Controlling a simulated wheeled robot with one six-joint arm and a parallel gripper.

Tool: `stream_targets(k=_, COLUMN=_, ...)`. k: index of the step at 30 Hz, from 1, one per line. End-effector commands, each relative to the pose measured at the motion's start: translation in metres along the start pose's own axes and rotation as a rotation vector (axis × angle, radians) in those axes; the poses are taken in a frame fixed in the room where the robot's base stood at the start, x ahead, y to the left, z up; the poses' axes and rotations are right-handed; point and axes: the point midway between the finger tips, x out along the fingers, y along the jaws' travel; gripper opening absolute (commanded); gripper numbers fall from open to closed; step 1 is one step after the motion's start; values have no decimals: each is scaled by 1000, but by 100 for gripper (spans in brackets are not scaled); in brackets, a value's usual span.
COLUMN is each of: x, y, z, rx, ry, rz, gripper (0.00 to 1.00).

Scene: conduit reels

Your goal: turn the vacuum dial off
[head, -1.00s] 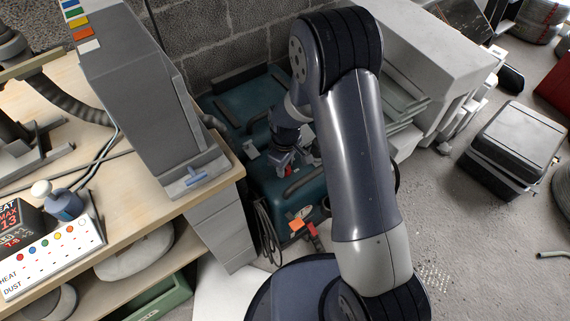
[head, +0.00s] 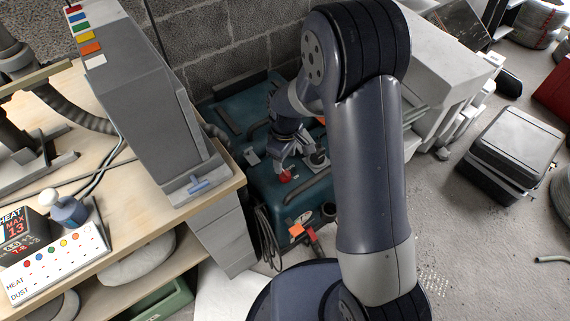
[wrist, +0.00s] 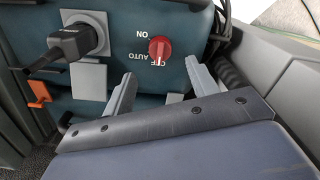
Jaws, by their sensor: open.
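The red vacuum dial (wrist: 160,48) sits on the teal vacuum (wrist: 175,84) in the wrist view. Printed ON, OFF and AUTO labels stand beside it, upside down in this view. I cannot clearly tell which label the dial points to. My gripper (wrist: 160,66) is open, with one grey finger on each side of the dial in the picture. It is empty, and I see no finger touching the dial. In the head view, the dial (head: 286,176) shows just below my gripper (head: 292,160), over the teal vacuum (head: 300,203).
A black plug (wrist: 75,42) sits in a socket beside the dial, and an orange clip (wrist: 38,90) is at the left. A workbench (head: 160,206) with a grey machine (head: 140,90) stands left of the vacuum. A block wall (head: 225,45) is behind.

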Motion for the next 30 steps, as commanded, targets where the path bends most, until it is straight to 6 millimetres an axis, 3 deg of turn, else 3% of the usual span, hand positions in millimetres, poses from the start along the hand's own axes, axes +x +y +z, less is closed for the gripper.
stream_targets(k=1, x=-12, y=0, z=0, rx=0, ry=2, rz=2, gripper=55)
stream_targets(k=6, x=-30, y=0, z=0, rx=0, ry=1, rz=1, gripper=55)
stream_targets(k=19, x=-33, y=0, z=0, rx=0, ry=-1, rz=-1, gripper=55)
stream_targets(k=25, x=-16, y=0, z=0, rx=0, ry=-3, rz=-2, gripper=55)
stream_targets(k=30, x=17, y=-1, z=1, rx=0, ry=-4, rz=-3, gripper=55)
